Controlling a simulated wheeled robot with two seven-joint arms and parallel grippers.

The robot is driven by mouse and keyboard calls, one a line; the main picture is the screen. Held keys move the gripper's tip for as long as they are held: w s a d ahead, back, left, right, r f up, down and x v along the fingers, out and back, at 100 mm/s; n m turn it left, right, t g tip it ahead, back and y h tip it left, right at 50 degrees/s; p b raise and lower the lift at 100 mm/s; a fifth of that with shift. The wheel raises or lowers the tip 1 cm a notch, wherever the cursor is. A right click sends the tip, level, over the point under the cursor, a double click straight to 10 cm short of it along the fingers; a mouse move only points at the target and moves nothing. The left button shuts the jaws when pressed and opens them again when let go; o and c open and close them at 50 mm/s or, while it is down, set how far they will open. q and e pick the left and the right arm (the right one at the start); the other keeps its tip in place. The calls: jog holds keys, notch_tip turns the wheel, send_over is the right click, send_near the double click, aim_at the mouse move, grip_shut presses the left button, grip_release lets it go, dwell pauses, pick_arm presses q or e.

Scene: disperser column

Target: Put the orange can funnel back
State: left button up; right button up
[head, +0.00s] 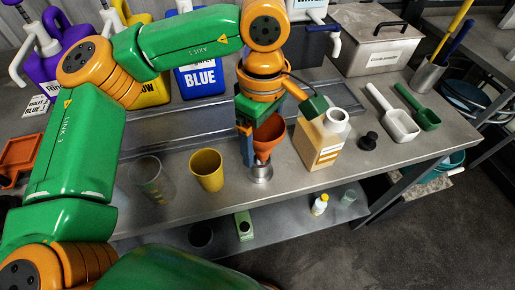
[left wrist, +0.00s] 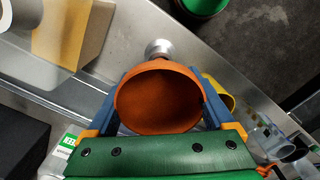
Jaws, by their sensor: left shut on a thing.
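The orange funnel (head: 268,131) is held by my left gripper (head: 250,140), mouth upward, near the front middle of the bench. In the left wrist view, the blue fingers of my left gripper (left wrist: 163,103) close on both sides of the funnel (left wrist: 160,98), and I look into its wide mouth. A small silver metal cup (head: 262,174) sits directly below the funnel in the head view; it also shows just past the funnel's rim in the left wrist view (left wrist: 158,48). I cannot tell whether the spout touches or enters the cup. My right gripper is not in view.
A yellow cup (head: 207,170) and a clear beaker (head: 150,178) stand left of the funnel. A cream can with a white neck (head: 320,140) stands close on the right, with a black cap (head: 368,141) and scoops beyond. Large coloured jugs line the back.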

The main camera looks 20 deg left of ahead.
aim_at(259, 152)
pick_arm(q)
jog(key=f, duration=0.4)
jog(key=shift+w+a, duration=0.1)
jog(key=shift+a, duration=0.1)
jog(key=shift+f, duration=0.25)
jog(key=o, duration=1.1)
jog(key=shift+r, duration=0.2)
notch_tip(259, 152, up, 12)
jog(key=shift+r, duration=0.1)
